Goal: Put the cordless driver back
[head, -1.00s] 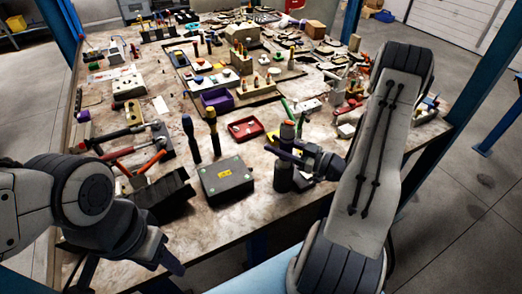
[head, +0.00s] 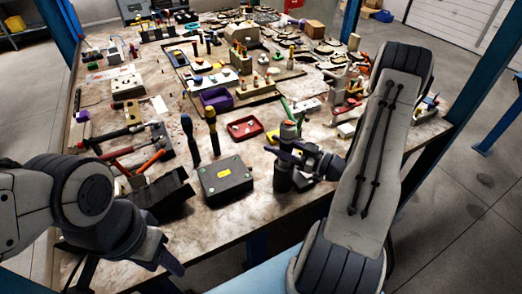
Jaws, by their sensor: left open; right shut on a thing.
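The cordless driver (head: 289,132) appears as a dark upright body with an orange patch near its top, right of the grey-black box in the head view. My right gripper (head: 284,153) is shut around it, coming in from the right. A dark cylindrical part (head: 283,180) shows directly below the fingers; I cannot tell whether it belongs to the driver or is a separate holder. My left gripper (head: 172,263) is open and empty at the table's front edge, low in the view, with its fingers partly hidden.
A grey-black box with a yellow label (head: 226,184) stands left of the driver. Two upright screwdrivers (head: 190,140) and a red tray (head: 245,128) are close behind. A black angled rack (head: 160,196) is near my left arm. Bare tabletop (head: 225,228) lies in front.

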